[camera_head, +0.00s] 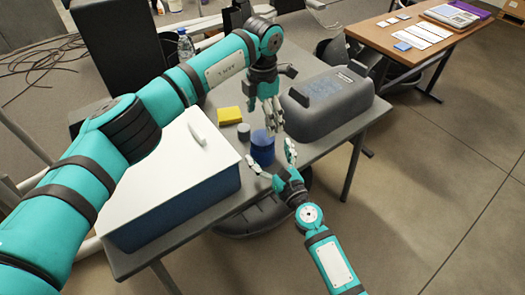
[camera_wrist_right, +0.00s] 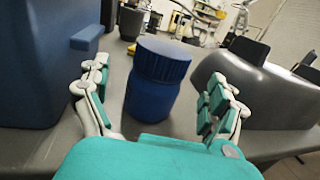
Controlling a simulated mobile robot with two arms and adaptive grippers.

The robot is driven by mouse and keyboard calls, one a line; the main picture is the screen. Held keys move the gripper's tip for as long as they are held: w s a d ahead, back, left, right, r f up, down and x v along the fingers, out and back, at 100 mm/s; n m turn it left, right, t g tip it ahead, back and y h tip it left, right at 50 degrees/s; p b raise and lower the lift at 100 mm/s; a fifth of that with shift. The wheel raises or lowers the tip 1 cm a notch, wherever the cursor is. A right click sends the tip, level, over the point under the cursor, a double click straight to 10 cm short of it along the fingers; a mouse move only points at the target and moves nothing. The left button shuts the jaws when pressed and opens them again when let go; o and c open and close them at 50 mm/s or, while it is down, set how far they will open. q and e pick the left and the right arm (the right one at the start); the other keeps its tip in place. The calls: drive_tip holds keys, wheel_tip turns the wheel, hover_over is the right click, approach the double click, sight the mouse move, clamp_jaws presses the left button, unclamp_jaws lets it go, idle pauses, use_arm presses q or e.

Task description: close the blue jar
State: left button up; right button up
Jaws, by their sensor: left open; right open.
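The blue jar (camera_head: 262,152) stands upright near the table's front edge. In the right wrist view the jar (camera_wrist_right: 150,98) has a wide ribbed blue lid (camera_wrist_right: 163,60) on top; I cannot tell how tightly it sits. My left gripper (camera_head: 270,120) is open and points down, just above and beside the jar in the head view. My right gripper (camera_head: 270,160) is open at the table's front edge, its fingers pointing towards the jar. In the wrist view the jar stands between and beyond the fingers of the right gripper (camera_wrist_right: 160,95), with gaps on both sides.
A blue box with a white lid (camera_head: 165,180) stands left of the jar. A dark grey case (camera_head: 330,105) stands to its right. A small grey cylinder (camera_head: 243,131) and a yellow block (camera_head: 229,115) lie behind the jar. A wooden desk (camera_head: 395,45) stands at the back right.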

drive_tip(key=shift+x, duration=2.35)
